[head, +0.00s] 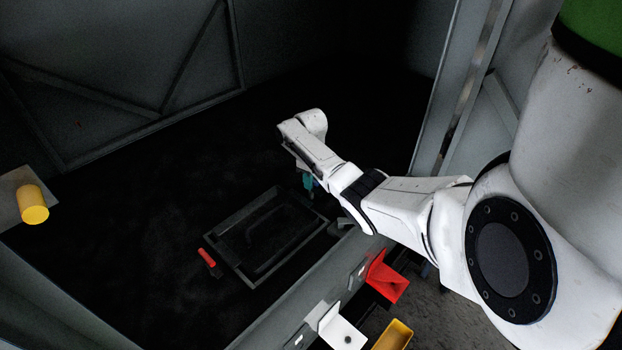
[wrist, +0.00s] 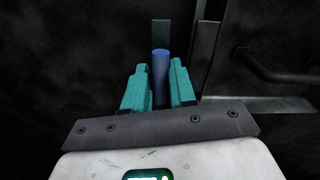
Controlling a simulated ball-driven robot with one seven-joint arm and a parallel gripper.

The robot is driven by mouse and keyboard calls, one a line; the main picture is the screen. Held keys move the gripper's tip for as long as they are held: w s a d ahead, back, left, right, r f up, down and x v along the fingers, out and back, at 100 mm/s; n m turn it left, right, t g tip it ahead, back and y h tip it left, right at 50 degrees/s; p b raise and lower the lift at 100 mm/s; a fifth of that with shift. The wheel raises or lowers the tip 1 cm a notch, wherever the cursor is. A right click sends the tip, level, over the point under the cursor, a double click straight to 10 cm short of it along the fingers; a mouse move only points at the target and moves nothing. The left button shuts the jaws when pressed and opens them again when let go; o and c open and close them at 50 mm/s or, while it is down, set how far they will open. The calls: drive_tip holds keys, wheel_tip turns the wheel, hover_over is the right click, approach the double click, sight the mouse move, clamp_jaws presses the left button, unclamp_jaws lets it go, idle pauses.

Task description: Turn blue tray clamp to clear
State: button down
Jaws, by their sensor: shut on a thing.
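The blue clamp (wrist: 160,75) shows in the wrist view as an upright blue bar or handle between my gripper's teal fingers. My gripper (wrist: 160,90) is shut on it, with one finger on each side. In the head view my gripper (head: 307,181) is at the right edge of the tray (head: 242,276), and my arm hides the blue clamp there. The tray is a dark rectangle with a grey rim and a dark raised handle in it. Which way the clamp's foot points cannot be told.
A red clamp handle (head: 207,257) stands at the tray's left side. A yellow cylinder (head: 33,204) sits on a grey plate at far left. Red (head: 387,279), white (head: 340,328) and yellow (head: 393,336) bins hang along the front edge. The dark floor behind the tray is clear.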

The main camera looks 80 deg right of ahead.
drive_tip(key=shift+s+a+f, duration=0.1)
drive_tip(key=shift+f, duration=0.1)
drive_tip(key=c, duration=1)
unclamp_jaws()
drive_tip(key=shift+r, duration=0.1)
wheel_tip(320, 180, up, 11)
drive_tip(key=p, duration=0.1)
